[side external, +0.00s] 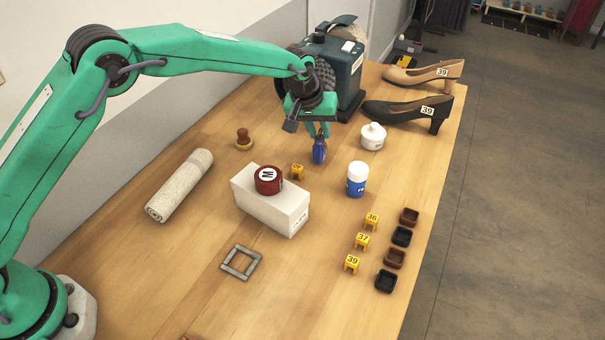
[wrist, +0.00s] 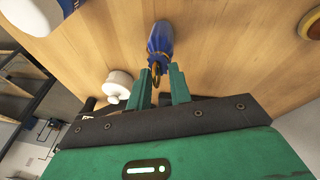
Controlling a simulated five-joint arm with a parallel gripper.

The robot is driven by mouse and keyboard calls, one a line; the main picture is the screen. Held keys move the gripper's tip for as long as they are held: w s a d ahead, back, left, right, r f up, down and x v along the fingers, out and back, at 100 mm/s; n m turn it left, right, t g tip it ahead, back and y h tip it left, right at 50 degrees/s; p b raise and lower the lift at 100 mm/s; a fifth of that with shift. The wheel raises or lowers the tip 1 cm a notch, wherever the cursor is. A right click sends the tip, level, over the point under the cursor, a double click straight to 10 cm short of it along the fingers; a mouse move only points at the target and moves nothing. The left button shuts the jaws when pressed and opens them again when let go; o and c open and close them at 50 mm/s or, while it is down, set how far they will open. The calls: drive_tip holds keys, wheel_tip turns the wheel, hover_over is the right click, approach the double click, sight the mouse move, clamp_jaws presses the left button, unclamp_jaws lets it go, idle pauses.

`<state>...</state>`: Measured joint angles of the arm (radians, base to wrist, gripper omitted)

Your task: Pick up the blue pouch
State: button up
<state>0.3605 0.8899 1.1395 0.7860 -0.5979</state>
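The blue pouch (side external: 319,153) stands on the wooden table directly below my gripper (side external: 318,130). In the wrist view the pouch (wrist: 160,40) has a dark blue body and a gold-coloured tied neck. My gripper (wrist: 161,88) is open, with a clear gap between its two green fingers. The neck of the pouch shows at the gap, near the fingertips. I cannot tell whether either finger touches it.
A white jar (side external: 372,137) and a white-and-blue bottle (side external: 357,180) stand to the right. A white box (side external: 270,205) bears a red round tin (side external: 268,180). A yellow marker (side external: 297,171) is close by. A dark green machine (side external: 335,70) stands behind, black shoe (side external: 408,111) at right.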

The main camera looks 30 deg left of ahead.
clamp_jaws()
drive_tip(key=shift+r, duration=0.1)
drive_tip(key=shift+r, duration=0.5)
wheel_tip(320, 180, up, 3)
drive_tip(key=shift+r, duration=0.1)
drive_tip(key=s+d+r, duration=0.6)
drive_tip(key=s+d, duration=0.1)
drive_tip(key=s, duration=0.2)
drive_tip(key=shift+d+r, duration=0.15)
drive_tip(key=shift+r, duration=0.15)
drive_tip(key=shift+s, duration=0.1)
